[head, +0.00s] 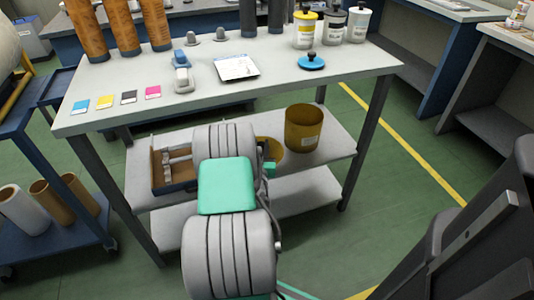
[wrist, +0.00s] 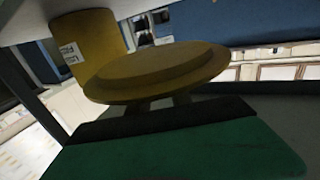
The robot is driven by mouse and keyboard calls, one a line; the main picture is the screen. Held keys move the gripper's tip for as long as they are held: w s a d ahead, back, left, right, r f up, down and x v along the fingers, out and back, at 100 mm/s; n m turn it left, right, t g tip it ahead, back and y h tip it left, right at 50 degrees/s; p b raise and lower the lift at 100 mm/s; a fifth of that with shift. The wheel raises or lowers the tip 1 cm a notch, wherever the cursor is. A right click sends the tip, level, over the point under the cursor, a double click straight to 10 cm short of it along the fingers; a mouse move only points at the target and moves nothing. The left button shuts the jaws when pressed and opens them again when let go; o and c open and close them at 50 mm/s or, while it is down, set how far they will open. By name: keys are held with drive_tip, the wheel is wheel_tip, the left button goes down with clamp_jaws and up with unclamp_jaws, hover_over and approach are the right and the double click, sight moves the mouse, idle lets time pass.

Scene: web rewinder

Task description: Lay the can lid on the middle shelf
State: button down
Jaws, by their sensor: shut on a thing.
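The can lid, a round dull-yellow disc (wrist: 160,72), fills the middle of the wrist view. My gripper is mostly hidden behind my arm in the head view.
A yellow-brown can (head: 303,130) stands on the middle shelf, right of the lid; it shows behind the lid in the wrist view (wrist: 85,48). A divided box (head: 172,168) sits at the shelf's left. The bench top (head: 310,85) is close above. The shelf's right end is clear.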

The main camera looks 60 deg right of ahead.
drive_tip(key=d+f+p, duration=0.1)
drive_tip(key=d+f, duration=0.1)
drive_tip(key=d+f+p, duration=0.1)
drive_tip(key=d+f, duration=0.1)
drive_tip(key=f, duration=0.1)
drive_tip(key=shift+s+d+f, duration=0.15)
drive_tip(key=shift+d+f, duration=0.2)
wheel_tip(320, 180, down, 3)
drive_tip(key=shift+f+b, duration=0.1)
drive_tip(key=shift+b, duration=1)
drive_tip(key=shift+f, duration=0.2)
drive_tip(key=c, duration=1.2)
unclamp_jaws()
drive_tip(key=shift+o, duration=0.2)
drive_tip(key=shift+r, duration=0.15)
drive_tip(key=b+v, duration=0.5)
drive_tip(key=v, duration=0.7)
